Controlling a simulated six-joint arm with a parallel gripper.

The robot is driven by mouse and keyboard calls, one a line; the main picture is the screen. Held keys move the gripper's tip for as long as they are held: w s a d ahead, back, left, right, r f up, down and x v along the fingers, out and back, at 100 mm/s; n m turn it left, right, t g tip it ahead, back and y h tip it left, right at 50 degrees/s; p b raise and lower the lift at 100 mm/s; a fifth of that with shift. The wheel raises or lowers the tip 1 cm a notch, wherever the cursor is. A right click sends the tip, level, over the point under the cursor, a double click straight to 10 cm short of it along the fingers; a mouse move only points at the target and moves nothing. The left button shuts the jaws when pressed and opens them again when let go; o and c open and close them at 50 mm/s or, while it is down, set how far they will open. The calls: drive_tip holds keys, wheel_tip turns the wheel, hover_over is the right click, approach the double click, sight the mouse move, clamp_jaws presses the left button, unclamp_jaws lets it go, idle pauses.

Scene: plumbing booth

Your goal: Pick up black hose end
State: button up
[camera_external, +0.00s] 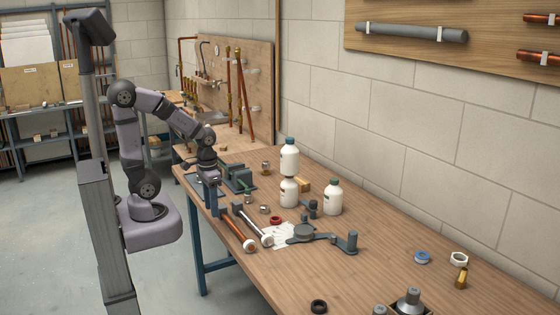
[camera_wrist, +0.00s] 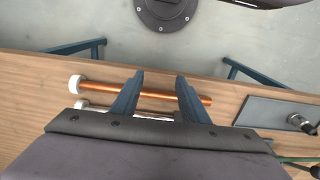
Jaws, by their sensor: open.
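I cannot tell for sure which thing is the black hose end. A dark grey jointed piece (camera_external: 325,238) with a round disc and an upright end lies mid-table. A small black ring (camera_external: 318,306) lies near the table's front edge. My gripper (camera_external: 208,178) is over the table's left part, beside the green vise. In the wrist view my gripper (camera_wrist: 159,76) is open, its fingers pointing down across a copper pipe (camera_wrist: 155,93) with a white end cap. No black hose end shows between the fingers.
A chrome pipe (camera_external: 252,223) lies beside the copper pipe. The green vise (camera_external: 238,178), white bottles (camera_external: 333,198), a red ring (camera_external: 276,220) and white paper (camera_external: 280,236) stand or lie on the wooden table (camera_external: 385,270). The front middle of the table is mostly clear.

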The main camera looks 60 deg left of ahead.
drive_tip(key=w+a+r+n+t+y+b, duration=0.1)
drive_tip(key=w+a+t+y, duration=0.3)
drive_tip(key=a, duration=0.7)
drive_tip(key=w+a+r+n+t+b, duration=0.1)
drive_tip(key=w+a+n, duration=0.1)
drive_tip(key=w+a, duration=0.6)
drive_tip(key=w+a+r+n+t+y+b, duration=0.1)
drive_tip(key=w+a+t+y+b, duration=0.15)
drive_tip(key=a, duration=1.05)
drive_tip(key=s+a+t, duration=0.4)
drive_tip(key=a, duration=0.5)
drive_tip(key=s+f+h, duration=0.1)
drive_tip(key=f, duration=0.1)
drive_tip(key=s+f+t+h+b, duration=0.1)
drive_tip(key=s+f, duration=0.1)
drive_tip(key=s+f+m+h, duration=0.1)
drive_tip(key=f, duration=0.1)
drive_tip(key=shift+s+f+t+b, duration=0.25)
drive_tip(key=shift+f+b, duration=0.05)
drive_tip(key=shift+f, duration=0.6)
drive_tip(key=shift+p+x, duration=0.65)
drive_tip(key=shift+x, duration=3)
drive_tip(key=shift+r, duration=0.15)
